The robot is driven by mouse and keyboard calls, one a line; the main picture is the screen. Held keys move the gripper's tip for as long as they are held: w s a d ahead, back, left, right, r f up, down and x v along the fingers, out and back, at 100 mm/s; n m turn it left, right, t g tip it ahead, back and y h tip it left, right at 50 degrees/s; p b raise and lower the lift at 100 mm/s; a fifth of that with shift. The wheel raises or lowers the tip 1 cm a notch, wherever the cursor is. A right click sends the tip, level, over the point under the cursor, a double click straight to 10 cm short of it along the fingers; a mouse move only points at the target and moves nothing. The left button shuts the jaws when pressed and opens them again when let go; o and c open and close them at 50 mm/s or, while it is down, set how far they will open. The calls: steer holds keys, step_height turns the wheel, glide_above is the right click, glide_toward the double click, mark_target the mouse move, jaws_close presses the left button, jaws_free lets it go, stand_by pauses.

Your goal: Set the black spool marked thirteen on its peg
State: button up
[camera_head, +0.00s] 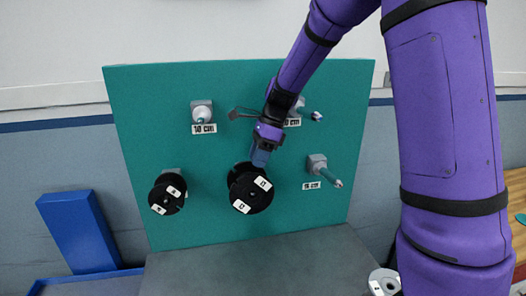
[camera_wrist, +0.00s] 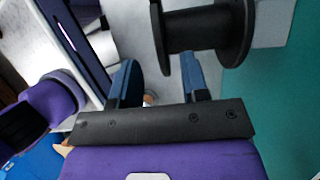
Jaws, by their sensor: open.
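The black spool (camera_head: 248,190) with white number labels is at the lower middle of the teal board; the numbers are too small to read surely. It looks held up at the board, but the peg behind it is hidden. My gripper (camera_head: 262,156) is open at the spool's upper edge. In the wrist view the black spool (camera_wrist: 206,28) lies beyond the fingertips (camera_wrist: 160,72). One flange edge shows between the open fingers, and the right finger overlaps the hub area. Whether they touch is unclear.
Another black spool (camera_head: 167,194) hangs at the board's lower left. Bare pegs stick out at upper left (camera_head: 201,112) and right (camera_head: 322,167); my arm partly hides an upper right peg (camera_head: 298,104). A pale spool (camera_head: 383,281) lies at lower right. The grey tabletop (camera_head: 250,265) is otherwise clear.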

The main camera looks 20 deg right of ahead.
mark_target(251, 174)
steer(key=shift+x, duration=2.8)
jaws_close()
steer(key=shift+r, duration=0.15)
